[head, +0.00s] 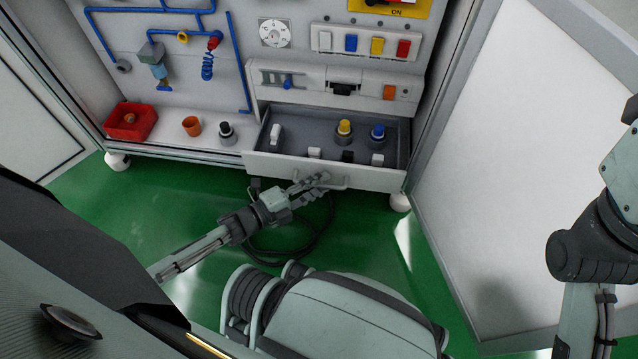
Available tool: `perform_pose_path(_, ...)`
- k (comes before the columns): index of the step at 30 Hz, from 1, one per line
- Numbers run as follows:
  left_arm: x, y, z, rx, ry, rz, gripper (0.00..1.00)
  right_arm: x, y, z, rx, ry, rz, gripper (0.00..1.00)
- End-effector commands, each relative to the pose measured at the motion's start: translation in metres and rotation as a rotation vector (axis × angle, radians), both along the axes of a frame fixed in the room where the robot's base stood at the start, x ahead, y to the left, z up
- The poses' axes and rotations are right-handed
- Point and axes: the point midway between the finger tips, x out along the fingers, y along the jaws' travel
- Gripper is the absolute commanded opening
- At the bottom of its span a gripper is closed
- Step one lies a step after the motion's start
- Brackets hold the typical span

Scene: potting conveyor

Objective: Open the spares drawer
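The spares drawer (265,163) is pulled out from the lower right of the panel unit, and its inside shows. It holds a yellow-topped part (344,128), a blue-topped part (377,132) and several white pieces. Its handle (338,187) is on the front face. My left gripper (317,181) is at this handle, its fingers covering the handle's left part and closed on it as far as the view shows. My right arm shows at the right edge, but its gripper is out of view.
A red bin (130,121), an orange pot (192,126) and a black-and-white part (226,133) stand on the ledge left of the drawer. A dark cable (285,250) lies on the green floor below. A white side panel (520,170) bounds the right.

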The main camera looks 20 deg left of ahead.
Motion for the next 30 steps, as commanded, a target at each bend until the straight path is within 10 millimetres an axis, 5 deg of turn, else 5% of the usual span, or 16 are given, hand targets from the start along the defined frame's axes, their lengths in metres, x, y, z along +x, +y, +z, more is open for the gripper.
perform_pose_path(11,-0.005,0.002,0.0,0.0,0.001,-0.001,0.31,-0.001,0.001,0.001,-0.01,-0.004,0.003,0.37)
perform_pose_path(30,-0.099,0.056,0.017,0.0,0.0,-0.001,0.31,0.0,0.001,0.0,-0.006,-0.002,0.001,0.37)
